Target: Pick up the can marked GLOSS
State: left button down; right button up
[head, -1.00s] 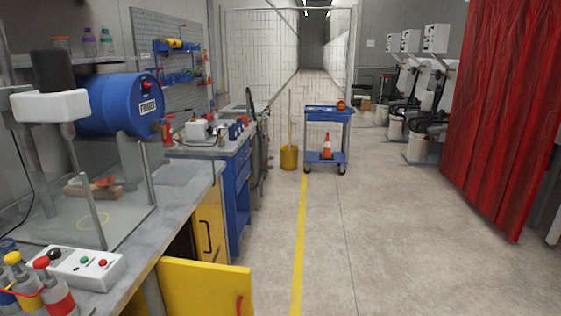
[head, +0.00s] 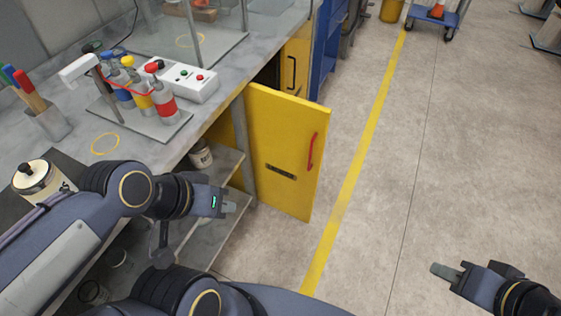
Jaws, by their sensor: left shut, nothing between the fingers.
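My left gripper (head: 229,207) is shut and empty, right of that can and near the open cupboard beneath the worktop. Another can (head: 200,154) stands on the cupboard shelf, its label too small to read. My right gripper (head: 446,272) is over the floor at the lower right, its fingertips together with nothing seen between them.
The yellow cupboard door (head: 283,150) stands open to the right of my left gripper. A bottle rack (head: 140,125), control box (head: 184,80) and brush holder (head: 47,124) occupy the worktop (head: 225,75).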

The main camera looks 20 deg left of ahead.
aim_at(57, 181)
jog(key=u, duration=2.55)
jog(key=i+j+z, duration=0.2)
jog(key=j+z, duration=0.15)
jog(key=j, duration=0.15)
jog(key=i, duration=0.05)
